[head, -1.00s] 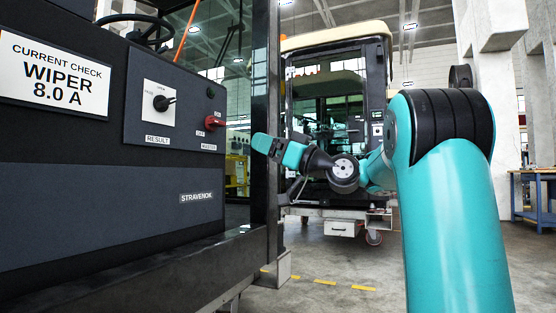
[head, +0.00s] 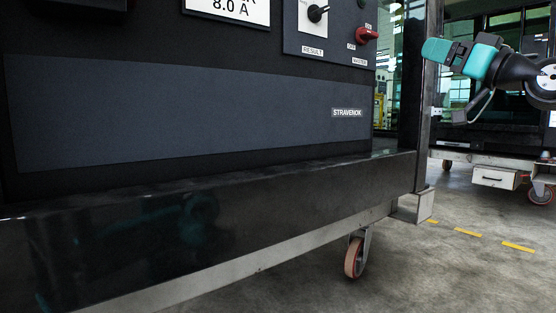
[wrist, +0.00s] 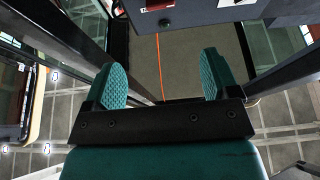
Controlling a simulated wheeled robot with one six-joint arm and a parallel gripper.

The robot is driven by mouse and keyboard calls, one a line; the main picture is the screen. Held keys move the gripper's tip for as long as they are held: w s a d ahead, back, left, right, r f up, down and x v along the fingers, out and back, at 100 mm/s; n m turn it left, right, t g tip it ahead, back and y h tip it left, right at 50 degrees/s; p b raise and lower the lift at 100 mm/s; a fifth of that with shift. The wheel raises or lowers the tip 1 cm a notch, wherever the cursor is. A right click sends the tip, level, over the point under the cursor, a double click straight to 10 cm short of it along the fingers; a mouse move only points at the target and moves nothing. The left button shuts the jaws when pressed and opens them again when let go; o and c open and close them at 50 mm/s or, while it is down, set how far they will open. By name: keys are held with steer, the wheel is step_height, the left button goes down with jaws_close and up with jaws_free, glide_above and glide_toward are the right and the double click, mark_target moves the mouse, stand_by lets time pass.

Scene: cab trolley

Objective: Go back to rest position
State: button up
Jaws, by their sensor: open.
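My gripper (wrist: 161,82) shows in the wrist view with its two teal textured fingers spread apart and nothing between them. In the head view my gripper (head: 437,50) is at the upper right, in front of the dark post at the right end of the trolley. It is to the right of the panel with the black RESULT knob (head: 317,13) and the red MASTER switch (head: 367,35), apart from both. In the wrist view part of a red switch (wrist: 158,5) shows at the top edge.
The dark trolley (head: 190,110) fills the left and middle of the head view, with a caster (head: 355,257) below. A second cab trolley stands behind my arm, with a white drawer box (head: 494,178). The floor (head: 450,270) at lower right is clear, with yellow dashes.

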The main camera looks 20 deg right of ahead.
steer(key=w+a+f+g+y+p, duration=0.1)
steer(key=a+f+g+p, duration=0.15)
steer(key=a, duration=0.35)
steer(key=w+a+f+g+p, duration=0.1)
steer(key=a+g+p, duration=0.25)
steer(key=a, duration=0.35)
steer(key=w+a+f+g+y+p, duration=0.1)
steer(key=w+a+f+g+p, duration=0.15)
steer(key=a, duration=0.35)
steer(key=s+a+f+n+g+h+p, duration=0.1)
steer(key=s+a+f+g+p, duration=0.5)
steer(key=a, duration=0.4)
steer(key=s+a+f+n+g+h+p, duration=0.1)
steer(key=s+f+g+h+p, duration=0.15)
steer(key=s, duration=0.75)
steer(key=s+a+f+n+g+h+p, duration=0.1)
steer(key=s+a+f+g+h+p, duration=0.2)
steer(key=s, duration=0.7)
step_height(320, 180, up, 37)
steer(key=d+g+y+p, duration=0.1)
steer(key=p, duration=3.6)
steer(key=shift+p, duration=0.3)
steer(key=shift+d, duration=0.1)
